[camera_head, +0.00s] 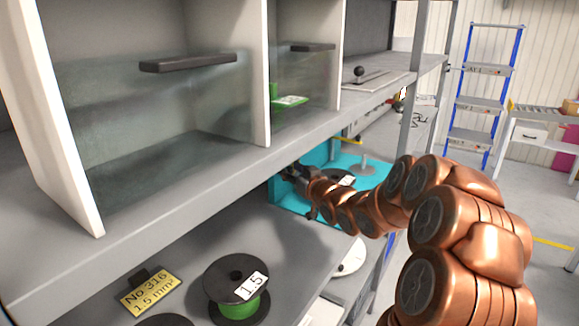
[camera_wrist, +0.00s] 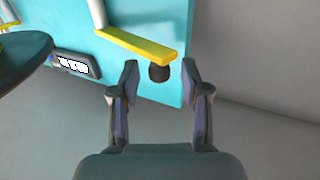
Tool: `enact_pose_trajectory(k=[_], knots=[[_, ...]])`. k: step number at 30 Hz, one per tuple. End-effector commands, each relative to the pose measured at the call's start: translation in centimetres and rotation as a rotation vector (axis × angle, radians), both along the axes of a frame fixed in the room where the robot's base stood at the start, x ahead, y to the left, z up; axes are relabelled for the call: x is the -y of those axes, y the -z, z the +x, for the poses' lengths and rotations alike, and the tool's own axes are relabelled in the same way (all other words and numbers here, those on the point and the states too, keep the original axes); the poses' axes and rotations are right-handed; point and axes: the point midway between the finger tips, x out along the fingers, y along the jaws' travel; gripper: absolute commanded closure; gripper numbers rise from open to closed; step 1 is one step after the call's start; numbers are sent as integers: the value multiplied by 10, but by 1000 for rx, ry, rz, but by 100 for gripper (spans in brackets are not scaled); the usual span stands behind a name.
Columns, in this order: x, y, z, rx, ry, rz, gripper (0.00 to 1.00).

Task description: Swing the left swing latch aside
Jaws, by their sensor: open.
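In the wrist view, a yellow latch bar (camera_wrist: 140,45) slants across a teal panel (camera_wrist: 140,85), with a dark round knob (camera_wrist: 159,73) under its right end. My gripper (camera_wrist: 160,70) is open. Its two fingertips are on either side of the knob, with gaps showing on both sides; I cannot tell how far the knob reaches in depth. In the head view my gripper (camera_head: 290,172) is at the teal fixture (camera_head: 285,195) under the shelf, and the latch by it cannot be made out there. Whether this is the left latch is not clear.
A green reel (camera_head: 238,285) marked 1.5 and a yellow sign (camera_head: 150,292) sit on the lower surface. In the wrist view, a dark label plate (camera_wrist: 75,65) and a dark disc (camera_wrist: 22,52) are at left.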

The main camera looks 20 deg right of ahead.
Motion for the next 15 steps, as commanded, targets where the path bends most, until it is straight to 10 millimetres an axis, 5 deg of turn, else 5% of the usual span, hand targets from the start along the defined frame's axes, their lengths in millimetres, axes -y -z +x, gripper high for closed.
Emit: enact_pose_trajectory(k=[15], knots=[[-1, -1, 12, 1, 2, -1, 54]])
